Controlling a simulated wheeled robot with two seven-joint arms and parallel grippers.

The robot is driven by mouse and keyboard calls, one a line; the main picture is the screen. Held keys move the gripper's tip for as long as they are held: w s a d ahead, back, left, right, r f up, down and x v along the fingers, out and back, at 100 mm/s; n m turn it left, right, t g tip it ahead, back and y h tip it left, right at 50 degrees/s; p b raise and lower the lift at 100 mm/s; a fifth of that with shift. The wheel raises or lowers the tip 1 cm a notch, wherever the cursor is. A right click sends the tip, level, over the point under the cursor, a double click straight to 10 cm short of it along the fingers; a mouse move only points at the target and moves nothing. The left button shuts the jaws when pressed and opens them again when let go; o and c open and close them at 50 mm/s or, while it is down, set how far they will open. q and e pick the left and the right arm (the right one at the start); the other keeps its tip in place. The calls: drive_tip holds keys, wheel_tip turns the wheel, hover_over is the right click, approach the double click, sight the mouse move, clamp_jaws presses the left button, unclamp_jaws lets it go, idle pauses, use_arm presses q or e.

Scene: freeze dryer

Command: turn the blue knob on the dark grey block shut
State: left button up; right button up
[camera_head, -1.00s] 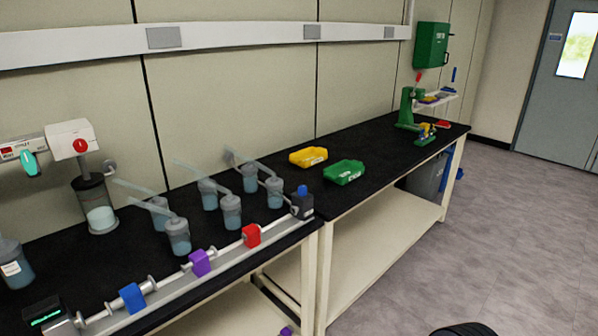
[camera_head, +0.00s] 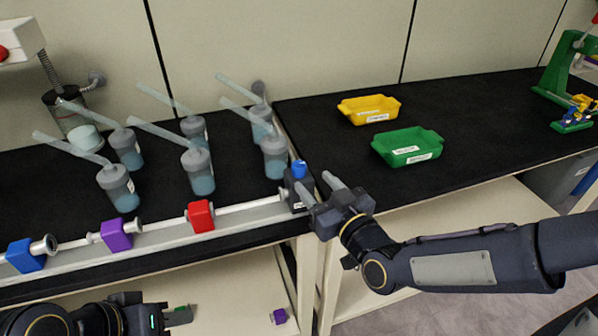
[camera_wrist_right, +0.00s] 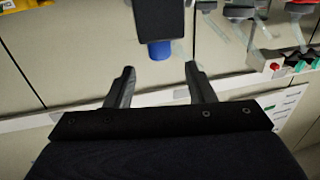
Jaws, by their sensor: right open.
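The dark grey block (camera_head: 298,190) stands at the right end of the metal rail, with the blue knob (camera_head: 299,169) on its top. In the right wrist view the block (camera_wrist_right: 160,18) appears above the knob (camera_wrist_right: 160,50), which shows just beyond the gap between my fingertips. My right gripper (camera_head: 318,186) is open and empty, right beside the block; its fingers (camera_wrist_right: 160,70) are apart and not around the knob. My left gripper (camera_head: 165,316) is low at the bottom left, in front of the bench; its jaws are not clear.
Red (camera_head: 201,216), purple (camera_head: 116,235) and blue (camera_head: 26,255) blocks sit along the rail. Several flasks with slanted tubes stand behind it, close to the block. A green bin (camera_head: 408,148) and yellow bin (camera_head: 369,108) stand right, with bare black benchtop around them.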

sight(303, 170)
drive_tip(key=p+x, duration=0.1)
drive_tip(key=x, duration=0.6)
drive_tip(key=shift+w+a+r, duration=0.15)
drive_tip(key=shift+w+a, duration=0.05)
drive_tip(key=shift+w, duration=0.1)
drive_tip(key=shift+c, duration=0.4)
drive_tip(key=c, duration=0.9)
drive_tip(key=shift+o, duration=0.2)
